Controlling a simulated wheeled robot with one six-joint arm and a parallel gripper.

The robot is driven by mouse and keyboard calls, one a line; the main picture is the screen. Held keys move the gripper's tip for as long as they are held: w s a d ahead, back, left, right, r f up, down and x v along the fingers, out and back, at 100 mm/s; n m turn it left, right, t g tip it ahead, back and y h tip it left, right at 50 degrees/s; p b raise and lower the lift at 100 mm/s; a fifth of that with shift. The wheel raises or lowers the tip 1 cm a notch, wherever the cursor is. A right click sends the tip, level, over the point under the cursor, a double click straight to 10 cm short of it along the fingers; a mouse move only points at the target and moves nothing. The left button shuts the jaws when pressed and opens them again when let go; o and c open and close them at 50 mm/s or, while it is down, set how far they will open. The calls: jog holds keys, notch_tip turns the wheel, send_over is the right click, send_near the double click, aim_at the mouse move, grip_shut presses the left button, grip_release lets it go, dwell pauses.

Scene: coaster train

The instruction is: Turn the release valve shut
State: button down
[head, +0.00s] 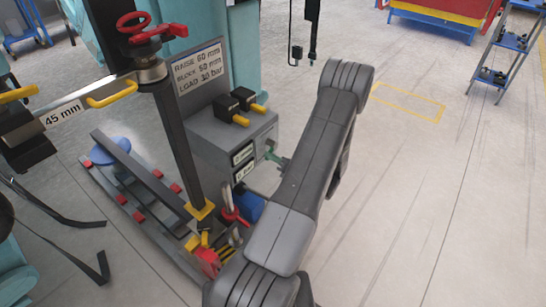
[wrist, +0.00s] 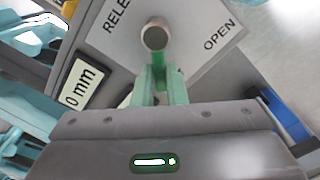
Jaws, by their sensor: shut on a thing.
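The release valve (wrist: 154,38) shows in the wrist view as a round metal end with a green lever, in front of a white plate lettered "RELE" and "OPEN". The rest of the lettering is cut off or hidden. My gripper (wrist: 158,82) has its pale green fingers closed on the green lever just below the round end. In the head view the green valve part (head: 270,147) sticks out from the right side of the grey cabinet (head: 262,126). A fingertip of my gripper (head: 283,160) shows beside it, and my arm hides the rest.
A sign (head: 199,67) reads "RAISE 60 mm, BLOCK 50 mm, LOAD 30 bar". A dark post with a red handwheel (head: 133,27) stands left. A blue box (head: 248,204) sits low beside my arm.

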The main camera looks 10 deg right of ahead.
jog(key=c, duration=1.5)
grip_release()
jog(key=shift+o, duration=0.2)
jog(key=shift+s+d, duration=0.1)
jog(key=shift+d, duration=0.05)
jog(key=v, duration=1.3)
jog(key=shift+s+d+p, duration=0.2)
jog(key=shift+s+p, duration=0.05)
jog(key=shift+p, duration=0.15)
jog(key=x, duration=1.4)
jog(key=shift+b, duration=0.45)
jog(key=shift+d, duration=0.1)
